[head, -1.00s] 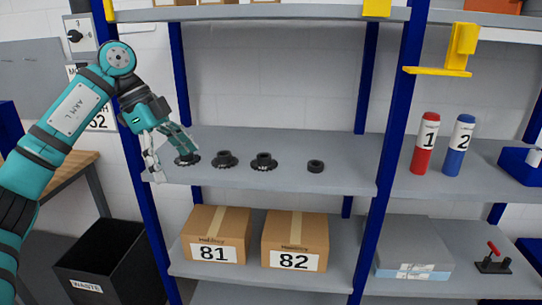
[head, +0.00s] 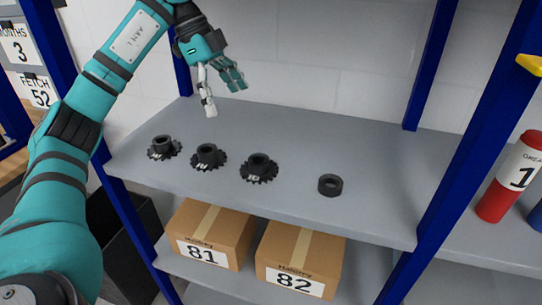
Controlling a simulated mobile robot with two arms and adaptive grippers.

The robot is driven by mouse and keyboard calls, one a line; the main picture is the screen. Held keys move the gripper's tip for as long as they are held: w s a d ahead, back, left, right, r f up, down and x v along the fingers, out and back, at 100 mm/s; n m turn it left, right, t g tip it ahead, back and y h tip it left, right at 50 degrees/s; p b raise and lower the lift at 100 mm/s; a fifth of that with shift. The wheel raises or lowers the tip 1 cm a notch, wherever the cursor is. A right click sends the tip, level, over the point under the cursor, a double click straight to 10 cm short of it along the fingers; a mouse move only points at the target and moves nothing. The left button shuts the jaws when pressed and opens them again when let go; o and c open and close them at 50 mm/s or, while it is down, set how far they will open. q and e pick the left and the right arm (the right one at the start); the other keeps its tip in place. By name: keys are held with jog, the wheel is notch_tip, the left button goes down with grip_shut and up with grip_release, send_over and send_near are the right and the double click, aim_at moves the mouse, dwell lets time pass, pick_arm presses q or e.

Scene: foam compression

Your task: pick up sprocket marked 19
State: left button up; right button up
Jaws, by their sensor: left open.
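Three black toothed sprockets stand in a row on the grey shelf (head: 290,135) in the head view: a left one (head: 164,148), a middle one (head: 208,157) and a larger right one (head: 259,168). Each has a raised hub and a small pale marking, too small to read surely. My left gripper (head: 225,97) is open and empty, above the back part of the shelf, beyond the middle sprocket and apart from all three. My right gripper is not in view.
A plain black ring (head: 330,186) lies right of the sprockets. Blue posts (head: 470,140) frame the shelf. Boxes 81 (head: 208,232) and 82 (head: 298,261) stand on the lower shelf. A red cylinder (head: 510,180) stands at the right. The upper shelf's right part is bare.

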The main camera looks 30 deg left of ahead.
pick_arm(q)
jog(key=b, duration=0.2)
send_near(259, 161)
jog(key=d+f, duration=0.1)
jog(key=s+d+f+p, duration=0.1)
jog(key=shift+s+f, duration=0.2)
jog(key=shift+f, duration=0.05)
jog(key=shift+d+f, duration=0.1)
jog(key=shift+f, duration=0.15)
jog(key=shift+w+d+f+p, duration=0.1)
jog(key=shift+d+f+p, duration=0.2)
jog(key=shift+f, duration=0.2)
jog(key=p+x, duration=0.1)
jog(key=x, duration=0.3)
jog(key=shift+w+d+f, duration=0.1)
jog(key=shift+w, duration=0.1)
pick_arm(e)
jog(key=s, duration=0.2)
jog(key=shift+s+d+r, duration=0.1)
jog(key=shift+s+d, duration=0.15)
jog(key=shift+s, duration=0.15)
pick_arm(q)
jog(key=c, duration=1.8)
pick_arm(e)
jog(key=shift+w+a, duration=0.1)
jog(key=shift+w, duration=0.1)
